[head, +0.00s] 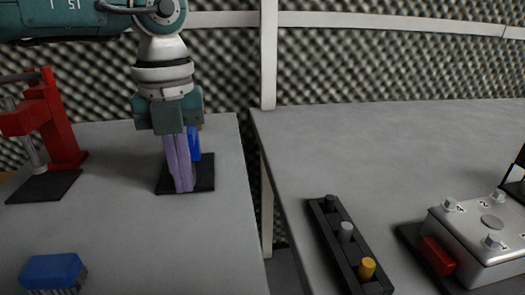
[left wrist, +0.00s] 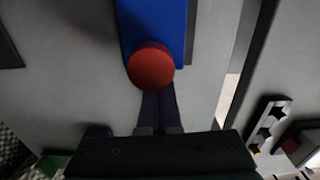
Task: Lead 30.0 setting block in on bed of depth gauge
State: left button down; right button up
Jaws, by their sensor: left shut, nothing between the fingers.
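A blue upright piece (head: 194,144) on a black base plate (head: 204,174) stands on the left table, partly hidden by my left gripper. I take it to be the depth gauge. My left gripper (head: 181,190) points down in front of it, its purple fingers shut with nothing between them. In the left wrist view the shut fingers (left wrist: 158,108) end beside a red disc (left wrist: 150,66), which overlaps the blue piece (left wrist: 152,20); I cannot tell whether they touch. No marking 30.0 is readable, and I cannot pick out the setting block. My right gripper is not in view.
A red press (head: 62,125) stands at left, a blue brush (head: 54,271) at front left. Across a gap, the right table (head: 400,145) carries a black rack (head: 340,255) of several pegs and a metal box (head: 485,240) with a red block (head: 437,256).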

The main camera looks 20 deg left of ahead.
pick_arm(q)
jog(key=shift+w+a+f+b, duration=0.15)
jog(key=shift+w+a+b, duration=0.35)
jog(key=shift+w+b, duration=0.25)
jog(key=shift+w+a, duration=0.15)
jog(key=shift+r, duration=0.2)
